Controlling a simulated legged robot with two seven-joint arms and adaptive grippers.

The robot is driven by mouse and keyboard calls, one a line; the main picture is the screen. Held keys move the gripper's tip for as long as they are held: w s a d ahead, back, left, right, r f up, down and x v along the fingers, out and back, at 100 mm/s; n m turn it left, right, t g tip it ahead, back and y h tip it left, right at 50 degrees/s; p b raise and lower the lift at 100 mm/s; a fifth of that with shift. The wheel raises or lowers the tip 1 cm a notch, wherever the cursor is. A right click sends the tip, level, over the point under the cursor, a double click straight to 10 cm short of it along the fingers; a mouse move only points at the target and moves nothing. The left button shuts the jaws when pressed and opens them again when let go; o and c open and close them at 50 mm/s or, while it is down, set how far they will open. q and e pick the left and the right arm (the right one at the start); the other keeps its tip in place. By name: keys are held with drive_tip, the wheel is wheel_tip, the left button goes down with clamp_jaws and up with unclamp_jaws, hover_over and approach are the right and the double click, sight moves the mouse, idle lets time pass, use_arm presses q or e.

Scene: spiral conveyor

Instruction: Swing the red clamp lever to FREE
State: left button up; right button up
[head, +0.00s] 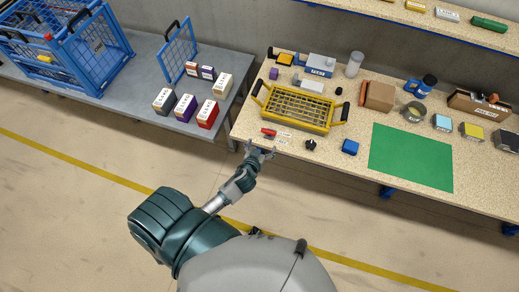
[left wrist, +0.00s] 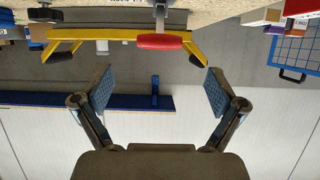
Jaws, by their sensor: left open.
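The red clamp lever (head: 268,132) sits at the front left edge of the speckled workbench, beside small white labels (head: 285,137) whose text is too small to read. In the left wrist view the lever's red handle (left wrist: 160,40) shows at the top middle, ahead of the fingers. My left gripper (head: 260,152) is at the bench's front edge, just short of the lever. Its two fingers (left wrist: 158,92) are spread wide with nothing between them, and it is apart from the lever. My right gripper is not in view.
A yellow tray (head: 326,128) with black handles stands just behind the lever. A grey table (head: 150,98) with boxes and a blue crate (head: 60,45) stands left.

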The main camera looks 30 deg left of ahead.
use_arm(q)
drive_tip(key=shift+v, duration=1.65)
drive_tip(key=s+d+f+m+g+h, duration=0.1)
drive_tip(key=s+f+m+g, duration=0.3)
drive_tip(key=f, duration=1)
drive_tip(key=s+f+n+g+h, duration=0.1)
drive_tip(key=s+f+g, duration=0.1)
drive_tip(key=s+f, duration=0.8)
drive_tip(key=s+d+f+m+g, duration=0.1)
drive_tip(key=s+f+g, duration=0.2)
drive_tip(key=s+f, duration=0.7)
drive_tip(key=s+d+f+m+g+h, duration=0.1)
drive_tip(key=s+f+g, duration=0.2)
drive_tip(key=s+f, duration=0.7)
drive_tip(key=s, duration=0.5)
drive_tip(key=shift+f, duration=0.25)
